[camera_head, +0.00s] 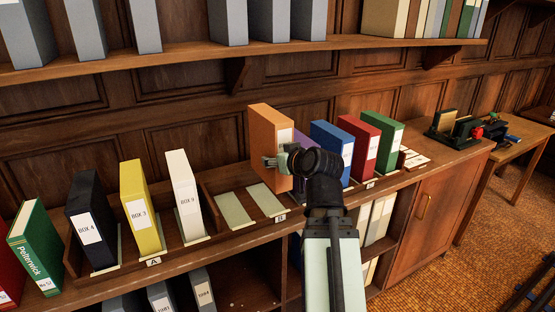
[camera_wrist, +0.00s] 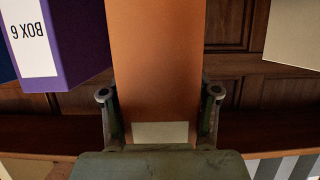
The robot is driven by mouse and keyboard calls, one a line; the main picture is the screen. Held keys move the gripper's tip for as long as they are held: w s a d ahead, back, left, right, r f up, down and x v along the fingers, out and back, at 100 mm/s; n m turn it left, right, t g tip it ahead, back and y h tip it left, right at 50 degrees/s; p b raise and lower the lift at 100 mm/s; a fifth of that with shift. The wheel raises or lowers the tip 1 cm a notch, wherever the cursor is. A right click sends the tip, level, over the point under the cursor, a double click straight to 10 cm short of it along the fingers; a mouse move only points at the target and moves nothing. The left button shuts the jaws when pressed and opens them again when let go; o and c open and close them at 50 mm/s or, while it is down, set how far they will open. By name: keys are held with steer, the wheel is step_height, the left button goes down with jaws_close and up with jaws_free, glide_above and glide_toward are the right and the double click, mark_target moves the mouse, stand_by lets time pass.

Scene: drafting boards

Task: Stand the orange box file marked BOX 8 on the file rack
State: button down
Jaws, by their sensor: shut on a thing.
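The orange box file (camera_head: 268,138) is upright in the head view. Its pale label is too small and partly covered to read. My gripper (camera_head: 279,161) is shut on it; in the wrist view the orange file (camera_wrist: 153,65) stands between the two fingers. The file rack (camera_head: 215,180) is a long wooden tray on the counter. Two bare pale green pads lie in it, one (camera_head: 235,210) left and one (camera_head: 266,200) just below-left of the orange file. The file's lower edge is near the right pad; I cannot tell whether it touches.
A purple file (camera_head: 300,142), marked BOX 6 in the wrist view (camera_wrist: 62,45), stands close right of the orange one. Blue (camera_head: 333,145), red (camera_head: 360,140) and green files follow. White BOX 9 (camera_head: 183,190) and yellow BOX 3 (camera_head: 140,205) stand left. A shelf (camera_head: 190,57) runs above.

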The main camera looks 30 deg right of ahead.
steer(key=shift+f+b, duration=3.85)
steer(key=shift+f, duration=0.15)
steer(key=shift+w, duration=0.1)
steer(key=shift+w+d+f, duration=0.1)
steer(key=shift+w+d, duration=0.05)
steer(key=shift+w, duration=0.85)
steer(key=shift+w+d, duration=0.1)
steer(key=shift+w, duration=0.85)
steer(key=shift+f+b, duration=0.1)
steer(key=shift+b, duration=0.2)
steer(key=shift+f+b, duration=0.65)
steer(key=shift+f, duration=0.55)
